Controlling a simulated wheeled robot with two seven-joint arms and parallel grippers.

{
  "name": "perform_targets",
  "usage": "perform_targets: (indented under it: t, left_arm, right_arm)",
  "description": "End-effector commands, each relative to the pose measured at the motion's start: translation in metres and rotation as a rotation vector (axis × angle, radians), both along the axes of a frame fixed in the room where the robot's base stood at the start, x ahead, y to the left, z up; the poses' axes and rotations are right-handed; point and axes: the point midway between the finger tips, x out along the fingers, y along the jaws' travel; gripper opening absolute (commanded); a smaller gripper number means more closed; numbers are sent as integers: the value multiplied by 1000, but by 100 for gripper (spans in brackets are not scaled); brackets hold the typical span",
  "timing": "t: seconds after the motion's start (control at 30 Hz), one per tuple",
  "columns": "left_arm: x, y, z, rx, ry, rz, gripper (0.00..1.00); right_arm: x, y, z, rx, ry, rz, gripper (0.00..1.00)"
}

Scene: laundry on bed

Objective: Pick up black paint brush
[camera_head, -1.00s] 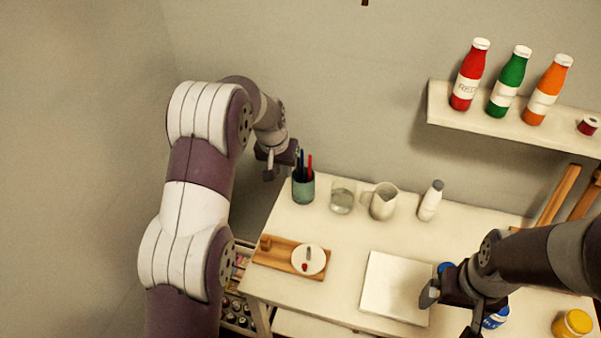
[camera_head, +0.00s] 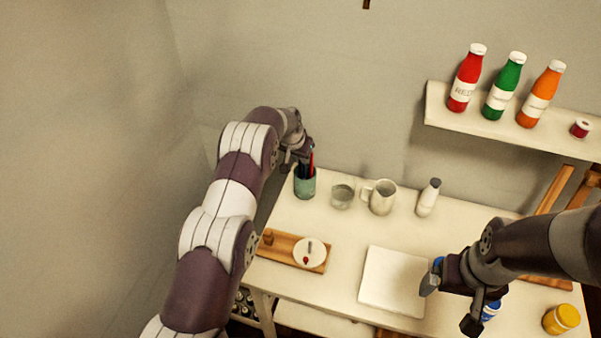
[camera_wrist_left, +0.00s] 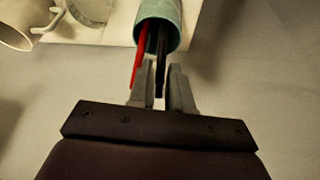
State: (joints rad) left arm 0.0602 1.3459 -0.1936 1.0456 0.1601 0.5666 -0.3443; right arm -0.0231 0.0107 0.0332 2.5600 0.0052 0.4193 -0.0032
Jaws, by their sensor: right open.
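The black paint brush (camera_wrist_left: 162,62) stands in a green cup (camera_wrist_left: 160,14) in the left wrist view. Its handle end lies between the two fingers of my left gripper (camera_wrist_left: 165,75); I cannot tell whether they press on it. A red brush (camera_wrist_left: 137,62) is beside the left finger, outside the jaws. In the head view my left gripper (camera_head: 298,160) is at the brush tops above the cup (camera_head: 305,184) and partly hides them. My right gripper (camera_head: 452,303) is open and empty over the table's right part.
A glass (camera_head: 342,195), a white pitcher (camera_head: 381,197) and a white bottle (camera_head: 428,197) stand right of the cup. A wooden board (camera_head: 283,245) with a small plate and a white square panel (camera_head: 390,281) lie in front. A shelf (camera_head: 500,126) holds bottles above.

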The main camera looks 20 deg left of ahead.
Motion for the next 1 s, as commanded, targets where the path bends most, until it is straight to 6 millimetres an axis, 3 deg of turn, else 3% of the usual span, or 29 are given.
perform_targets:
  t: [0.17,0.23,0.27,0.67,0.87,1.0]
  left_arm:
    - [1,0,-1,0,-1,0,19]
    - [1,0,-1,0,-1,0,3]
    - [1,0,-1,0,-1,0,0]
    - [1,0,4,1,-2,0,0]
    - [2,0,34,0,-6,0,0]
    - [1,0,69,0,-6,-1,0]
  right_arm:
    - [0,0,-1,0,0,0,95]
    - [0,0,-1,0,0,0,95]
    - [0,0,-1,0,0,0,95]
    - [0,0,-3,0,0,0,95]
    - [0,0,-14,0,0,0,95]
    - [0,0,-24,0,0,0,95]
